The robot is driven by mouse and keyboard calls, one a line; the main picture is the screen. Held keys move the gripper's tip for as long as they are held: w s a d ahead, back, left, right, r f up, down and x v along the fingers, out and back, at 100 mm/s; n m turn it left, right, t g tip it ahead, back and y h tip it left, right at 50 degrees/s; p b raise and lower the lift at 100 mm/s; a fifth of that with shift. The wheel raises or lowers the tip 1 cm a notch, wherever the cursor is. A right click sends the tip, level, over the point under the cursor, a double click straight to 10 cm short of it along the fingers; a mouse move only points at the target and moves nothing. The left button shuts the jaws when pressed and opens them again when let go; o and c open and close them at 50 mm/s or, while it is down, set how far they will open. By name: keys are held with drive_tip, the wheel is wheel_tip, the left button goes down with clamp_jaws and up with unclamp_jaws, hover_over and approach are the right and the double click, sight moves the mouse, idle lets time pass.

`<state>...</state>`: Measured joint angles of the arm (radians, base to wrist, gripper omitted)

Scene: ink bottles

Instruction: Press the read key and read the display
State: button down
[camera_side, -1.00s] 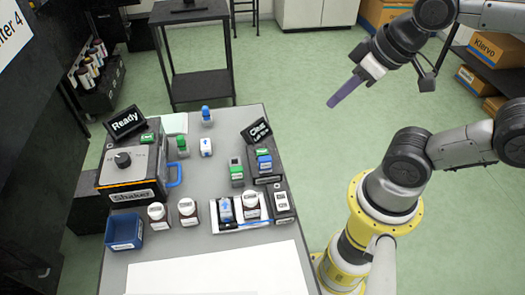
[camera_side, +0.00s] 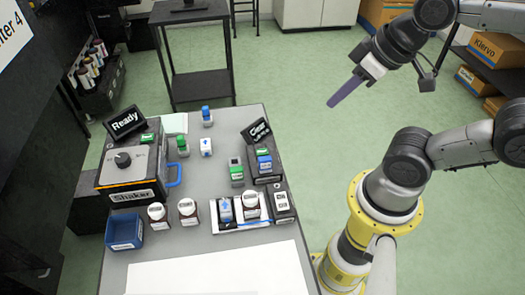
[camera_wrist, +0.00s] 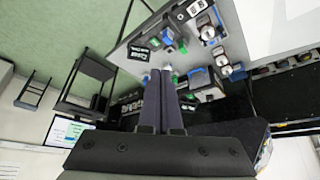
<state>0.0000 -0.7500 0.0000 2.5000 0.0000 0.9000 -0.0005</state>
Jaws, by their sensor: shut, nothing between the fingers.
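My gripper (camera_side: 333,102) is shut and empty, raised over the floor to the right of the table in the side view. Its two dark fingers (camera_wrist: 158,100) lie side by side in the wrist view. A black device (camera_side: 266,165) with a green key (camera_side: 261,153) and a blue key (camera_side: 264,160) stands at the table's right side. Its tilted black display (camera_side: 256,132) has white text that looks like "Clear" and a second line too small to read. Another display (camera_side: 126,122) reads "Ready" above the shaker box (camera_side: 135,172), which has a green key (camera_side: 147,139). My gripper is apart from all of them.
Several bottles stand on the grey table (camera_side: 215,180), some on a white tray (camera_side: 240,227) at the front right. A blue bin (camera_side: 124,231) is at the front left. A white sheet (camera_side: 215,272) covers the near end.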

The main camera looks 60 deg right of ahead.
drive_tip(key=shift+w, duration=0.1)
drive_tip(key=n+t, duration=0.4)
drive_tip(key=n, duration=0.4)
hover_over(266, 153)
wheel_tip(266, 153, down, 16)
drive_tip(key=shift+r, duration=0.15)
drive_tip(key=shift+f, duration=4.4)
